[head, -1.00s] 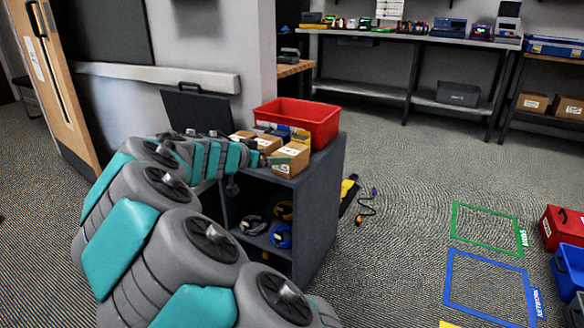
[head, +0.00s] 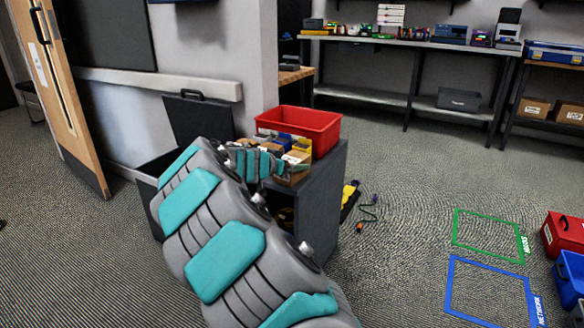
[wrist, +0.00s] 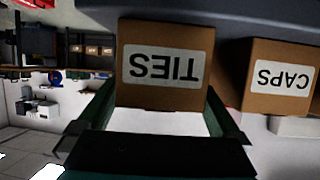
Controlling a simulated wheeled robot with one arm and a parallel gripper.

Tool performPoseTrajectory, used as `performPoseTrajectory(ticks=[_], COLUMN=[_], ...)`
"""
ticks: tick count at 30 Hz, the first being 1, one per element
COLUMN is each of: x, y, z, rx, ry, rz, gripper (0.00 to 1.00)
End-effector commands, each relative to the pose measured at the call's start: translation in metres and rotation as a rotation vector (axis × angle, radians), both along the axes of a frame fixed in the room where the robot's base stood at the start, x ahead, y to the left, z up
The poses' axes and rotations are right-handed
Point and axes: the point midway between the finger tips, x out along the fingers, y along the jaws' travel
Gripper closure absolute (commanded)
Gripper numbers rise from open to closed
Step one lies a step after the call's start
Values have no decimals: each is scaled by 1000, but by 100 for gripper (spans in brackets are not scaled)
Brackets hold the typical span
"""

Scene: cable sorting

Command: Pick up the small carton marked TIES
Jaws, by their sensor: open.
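The small brown carton marked TIES (wrist: 165,65) is upright in front of my gripper in the wrist view, where its label appears upside down. My gripper (wrist: 163,98) is open, with one finger on each side of the carton's near end. I cannot tell whether the fingers touch it. In the head view my gripper (head: 292,170) is small and partly hidden among the cartons on top of the dark shelf unit (head: 322,195). I cannot tell there which carton is TIES.
A red bin (head: 318,125) sits behind the cartons. An open black case (head: 198,115) stands left of the shelf unit. A cable (head: 370,210) lies on the floor.

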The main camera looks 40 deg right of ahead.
Motion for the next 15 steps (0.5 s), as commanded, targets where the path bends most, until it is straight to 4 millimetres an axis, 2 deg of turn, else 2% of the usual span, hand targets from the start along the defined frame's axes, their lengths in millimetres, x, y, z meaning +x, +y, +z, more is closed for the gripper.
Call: performPoseTrajectory(ticks=[3,10,15], x=[2,2,2], y=[-7,-7,-7], z=[-4,-3,-3], rx=[1,0,0], ry=[1,0,1], rz=[-1,0,0], gripper=[0,1,20])
